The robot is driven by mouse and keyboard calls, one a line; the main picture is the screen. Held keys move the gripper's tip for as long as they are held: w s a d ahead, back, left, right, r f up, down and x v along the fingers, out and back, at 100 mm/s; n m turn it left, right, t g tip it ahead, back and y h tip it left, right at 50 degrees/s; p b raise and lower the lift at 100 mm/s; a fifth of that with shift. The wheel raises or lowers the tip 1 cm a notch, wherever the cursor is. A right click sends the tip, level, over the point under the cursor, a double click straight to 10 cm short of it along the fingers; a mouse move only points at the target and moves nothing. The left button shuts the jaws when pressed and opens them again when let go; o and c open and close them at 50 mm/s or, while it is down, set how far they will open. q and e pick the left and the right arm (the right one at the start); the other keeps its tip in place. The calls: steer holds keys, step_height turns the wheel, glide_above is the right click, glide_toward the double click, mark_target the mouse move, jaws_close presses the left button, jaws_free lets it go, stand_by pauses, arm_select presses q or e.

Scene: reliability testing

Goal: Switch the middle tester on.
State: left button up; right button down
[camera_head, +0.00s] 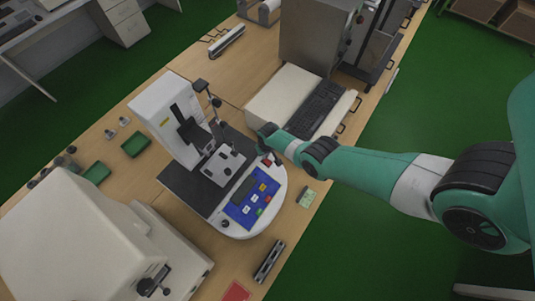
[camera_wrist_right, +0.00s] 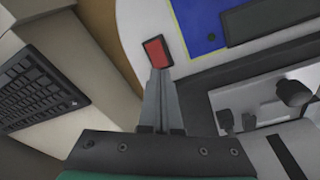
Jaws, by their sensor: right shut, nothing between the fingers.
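The middle tester (camera_head: 240,215) is a white machine with a rounded front base, a blue button panel (camera_head: 251,203) and an upright column at the back. In the right wrist view, a red rocker switch (camera_wrist_right: 156,51) sits in a dark frame on the tester's white base, beside the blue panel. My right gripper (camera_wrist_right: 160,72) is shut and empty, its fingertips at the switch's near edge. I cannot tell whether they touch it. In the head view the right arm reaches in from the right to the tester's right side. The left gripper is not in view.
A second machine with a black keyboard (camera_head: 316,108) stands behind and right of the tester. A large white machine (camera_head: 85,240) stands at the front left. Green trays (camera_head: 136,144) lie left of the tester. A small green card (camera_head: 307,198) lies near the bench edge.

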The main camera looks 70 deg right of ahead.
steer(key=shift+f+b, duration=1.05)
stand_by(0.7)
step_height(320, 180, up, 7)
steer(key=p, duration=0.7)
stand_by(0.6)
